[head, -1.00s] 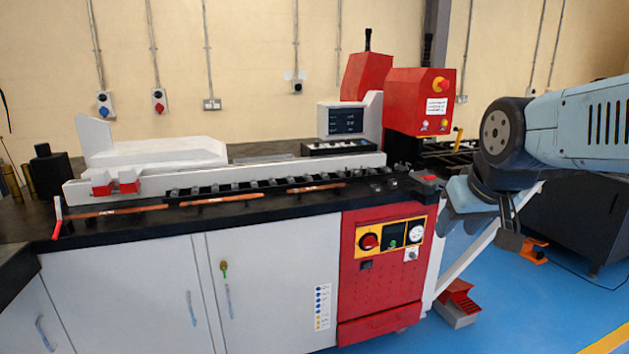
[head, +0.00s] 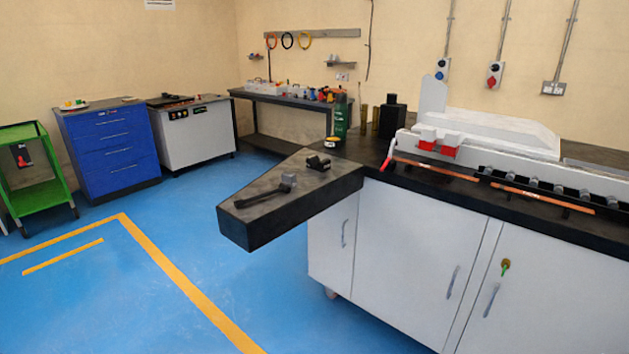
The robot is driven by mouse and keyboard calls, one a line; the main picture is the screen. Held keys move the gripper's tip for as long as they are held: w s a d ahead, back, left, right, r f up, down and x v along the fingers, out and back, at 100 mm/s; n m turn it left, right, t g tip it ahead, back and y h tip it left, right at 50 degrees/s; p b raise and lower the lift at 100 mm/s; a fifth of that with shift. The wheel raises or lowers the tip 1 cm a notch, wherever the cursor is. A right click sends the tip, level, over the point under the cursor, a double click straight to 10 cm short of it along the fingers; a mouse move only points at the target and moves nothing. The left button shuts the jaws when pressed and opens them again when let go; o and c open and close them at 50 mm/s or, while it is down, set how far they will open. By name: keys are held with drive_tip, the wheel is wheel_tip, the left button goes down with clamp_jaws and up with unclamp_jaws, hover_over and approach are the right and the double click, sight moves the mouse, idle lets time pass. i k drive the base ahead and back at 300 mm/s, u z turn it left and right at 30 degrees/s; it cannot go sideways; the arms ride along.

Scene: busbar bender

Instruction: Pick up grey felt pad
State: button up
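I cannot make out a grey felt pad for certain in the head view. On the dark bench wing (head: 240,226) lie a long black tool (head: 265,194) and a small black block-like part (head: 318,162). The wing top looks greyish around them, but no separate pad stands out. My gripper and arm are outside the head view, so whether the gripper is open or shut is hidden.
The bending bench (head: 400,255), with copper bars (head: 435,170) along its front, fills the right. A blue drawer cabinet (head: 108,150), a grey cabinet (head: 195,135), a green trolley (head: 35,195) and a back bench (head: 290,103) stand behind. The blue floor at left is clear.

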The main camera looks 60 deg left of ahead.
sight(290, 179)
drive_tip(key=z, duration=0.9)
drive_tip(key=i, duration=0.1)
drive_tip(key=u, duration=3.15)
drive_tip(key=k, duration=0.85)
drive_tip(key=u, duration=0.15)
drive_tip(key=i, duration=0.85)
drive_tip(key=z, duration=0.25)
